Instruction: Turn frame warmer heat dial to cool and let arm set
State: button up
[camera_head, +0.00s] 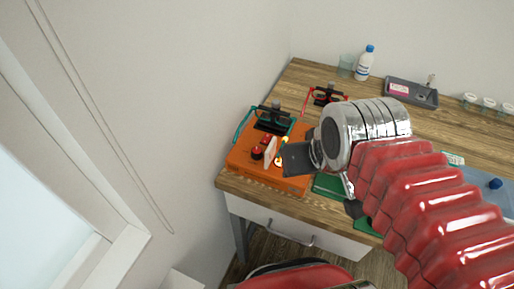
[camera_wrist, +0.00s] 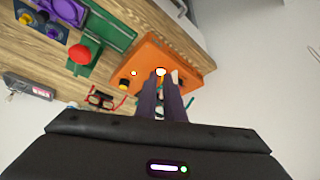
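The frame warmer looks to be the orange box (camera_head: 245,165) on the near left corner of the bench; it also shows in the wrist view (camera_wrist: 150,52). Its top carries a dark and red knob (camera_head: 257,153), a white upright plate (camera_head: 270,151) and a glowing spot beside my gripper. I cannot tell which part is the heat dial. My gripper (camera_head: 286,158) is at the box's right side. In the wrist view its two dark fingers (camera_wrist: 160,75) point at the box, a narrow gap between them. The glowing spot shows at their tips; contact is not clear.
Spectacles on a dark stand (camera_head: 272,117) with teal arms are behind the box; red spectacles (camera_head: 325,95) lie farther back. The wall is close on the left.

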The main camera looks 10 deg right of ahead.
aim_at(257, 150)
jog(key=shift+o, duration=0.6)
jog(key=shift+a+f, duration=0.15)
jog(key=shift+f, duration=0.15)
jog(key=o, duration=0.6)
jog(key=shift+n+g, duration=0.4)
jog(key=shift+g, duration=0.3)
jog(key=w, duration=0.1)
jog(key=w+a, duration=0.1)
jog(key=w+f, duration=0.1)
jog(key=shift+w+a, duration=0.2)
jog(key=shift+a, duration=0.2)
jog(key=shift+o, duration=0.7)
jog(key=w+a+r+n+g, duration=0.1)
jog(key=w+a, duration=0.3)
jog(key=w, duration=0.6)
jog(key=shift+a+g, duration=0.2)
jog(key=shift+g, duration=1.4)
jog(key=w+r, duration=0.1)
jog(key=r, duration=0.1)
jog(key=w+a+r, duration=0.1)
jog(key=shift+w+r, duration=0.3)
jog(key=shift+r, duration=0.1)
jog(key=shift+f, duration=0.1)
jog(key=f, duration=1.3)
jog(key=shift+d+f, duration=0.25)
jog(key=shift+f, duration=0.1)
